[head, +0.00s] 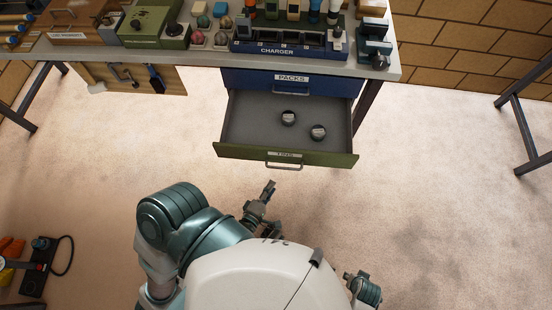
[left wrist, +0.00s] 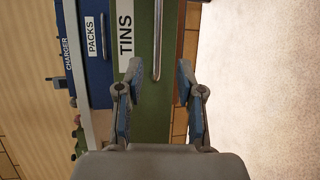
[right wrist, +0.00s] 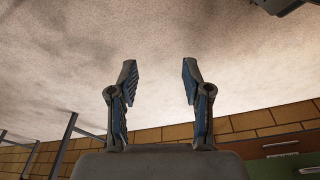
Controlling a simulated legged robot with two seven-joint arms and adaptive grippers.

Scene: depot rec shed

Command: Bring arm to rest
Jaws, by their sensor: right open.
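My left gripper (head: 268,197) is just in front of the open green TINS drawer (head: 230,152), near its handle (head: 284,166) but apart from it. In the left wrist view my left gripper (left wrist: 158,75) has its fingers spread, with nothing between them; the drawer handle (left wrist: 157,40) shows beyond. In the right wrist view my right gripper (right wrist: 158,75) is open and empty, with pale floor behind it. In the head view, part of my right arm shows low, right of my white body; its fingers are not clear there.
Two dark round tins (head: 288,118) lie in the drawer. Above are the blue PACKS drawer (head: 325,82) and the bench top (head: 385,72) with a charger (head: 285,50) and tools. Orange and black items (head: 35,270) lie at lower left. The floor at right is clear.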

